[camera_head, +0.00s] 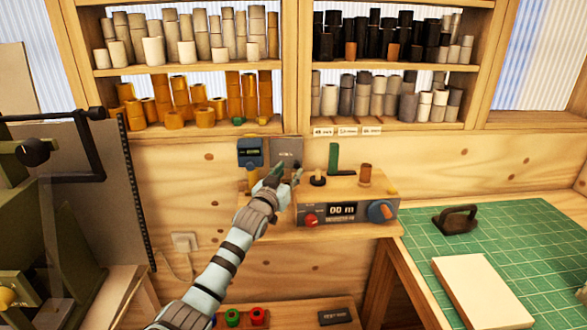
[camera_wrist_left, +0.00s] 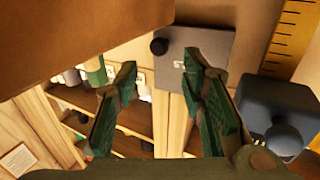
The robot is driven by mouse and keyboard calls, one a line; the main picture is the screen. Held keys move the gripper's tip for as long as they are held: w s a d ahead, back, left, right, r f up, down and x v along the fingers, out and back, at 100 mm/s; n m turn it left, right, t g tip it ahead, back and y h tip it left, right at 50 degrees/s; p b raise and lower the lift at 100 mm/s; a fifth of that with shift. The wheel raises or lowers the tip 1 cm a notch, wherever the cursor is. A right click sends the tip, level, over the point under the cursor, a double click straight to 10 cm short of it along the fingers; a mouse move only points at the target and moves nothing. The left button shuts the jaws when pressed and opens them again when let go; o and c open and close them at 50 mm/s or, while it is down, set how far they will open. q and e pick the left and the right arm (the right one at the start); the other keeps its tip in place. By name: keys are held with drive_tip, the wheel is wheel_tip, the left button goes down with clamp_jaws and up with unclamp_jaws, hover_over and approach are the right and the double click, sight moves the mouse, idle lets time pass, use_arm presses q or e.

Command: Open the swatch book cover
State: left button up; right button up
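The swatch book shows as a flat grey cover (camera_head: 288,149) with small lettering, on the wooden wall below the shelves. It looks shut. I cannot tell whether a finger touches the cover. My right gripper is not in view.
A blue device (camera_head: 250,152) hangs left of the cover. A metering box (camera_head: 343,213) with red and blue knobs stands to the right. Shelves of rolls (camera_head: 190,65) are above. A green cutting mat (camera_head: 530,235) holds a black-handled tool (camera_head: 456,219) and a pale block (camera_head: 483,290).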

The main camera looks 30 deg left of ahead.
sight(296, 166)
use_arm(q)
drive_tip(key=w, duration=0.2)
drive_tip(key=w+f+b, duration=0.1)
drive_tip(key=w, duration=0.1)
drive_tip(key=shift+a, duration=0.25)
drive_tip(key=shift+w+a, duration=0.1)
drive_tip(key=shift+w, duration=0.25)
drive_tip(key=shift+s+r, duration=0.1)
drive_tip(key=shift+r, duration=0.1)
drive_tip(key=shift+s+r, duration=0.1)
clamp_jaws()
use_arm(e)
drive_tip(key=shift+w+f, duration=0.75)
